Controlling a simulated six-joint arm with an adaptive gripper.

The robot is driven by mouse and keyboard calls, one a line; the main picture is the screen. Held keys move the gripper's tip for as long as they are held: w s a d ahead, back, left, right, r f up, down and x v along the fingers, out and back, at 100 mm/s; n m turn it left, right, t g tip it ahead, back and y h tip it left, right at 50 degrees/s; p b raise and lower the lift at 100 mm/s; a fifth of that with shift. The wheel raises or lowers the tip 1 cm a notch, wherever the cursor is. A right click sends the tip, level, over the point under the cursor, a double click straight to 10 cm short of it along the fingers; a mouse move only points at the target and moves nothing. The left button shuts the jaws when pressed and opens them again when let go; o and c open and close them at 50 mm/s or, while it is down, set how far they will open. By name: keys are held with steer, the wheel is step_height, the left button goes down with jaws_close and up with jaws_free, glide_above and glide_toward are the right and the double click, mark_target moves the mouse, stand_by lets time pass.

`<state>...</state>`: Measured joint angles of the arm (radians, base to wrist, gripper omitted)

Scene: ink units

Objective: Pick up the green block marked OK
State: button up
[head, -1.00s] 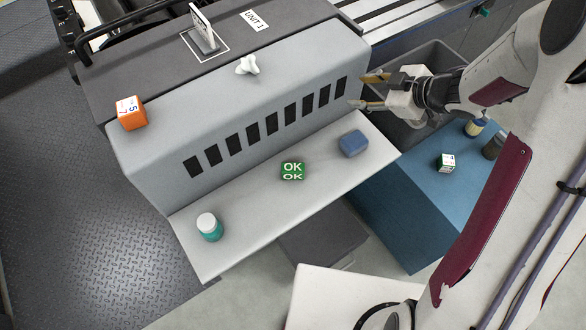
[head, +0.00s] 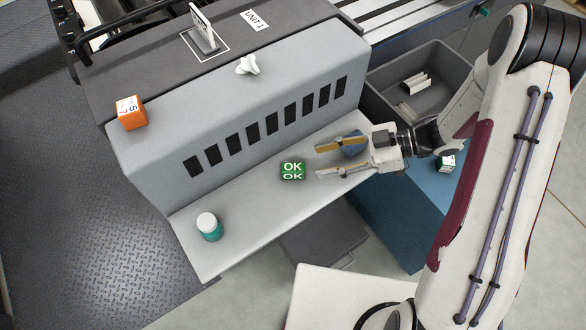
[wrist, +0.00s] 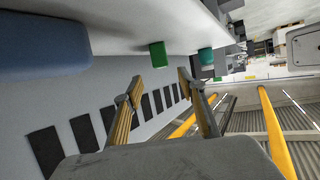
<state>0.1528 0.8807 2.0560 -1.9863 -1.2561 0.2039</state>
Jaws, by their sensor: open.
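The green block marked OK (head: 292,171) sits on the light grey shelf (head: 250,215) in front of the slotted grey unit. It also shows in the wrist view (wrist: 158,54), ahead of the fingers. My gripper (head: 317,161) is open and empty, just right of the green block and apart from it. Its two fingers point left toward the block. In the wrist view the fingers (wrist: 160,82) are spread apart. In the head view the gripper partly hides the blue block (head: 354,144).
A bottle with a white cap (head: 209,226) stands at the shelf's left end. The blue block (wrist: 42,45) is close by in the wrist view. The slotted unit (head: 150,165) rises behind the shelf, with an orange block (head: 131,113) on top. A grey bin (head: 437,57) stands right.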

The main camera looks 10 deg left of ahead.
mark_target(292, 166)
steer(key=shift+a, duration=0.1)
steer(key=shift+x, duration=1.2)
steer(key=shift+x, duration=2.65)
steer(key=shift+s+r, duration=0.15)
steer(key=shift+r, duration=0.05)
jaws_close()
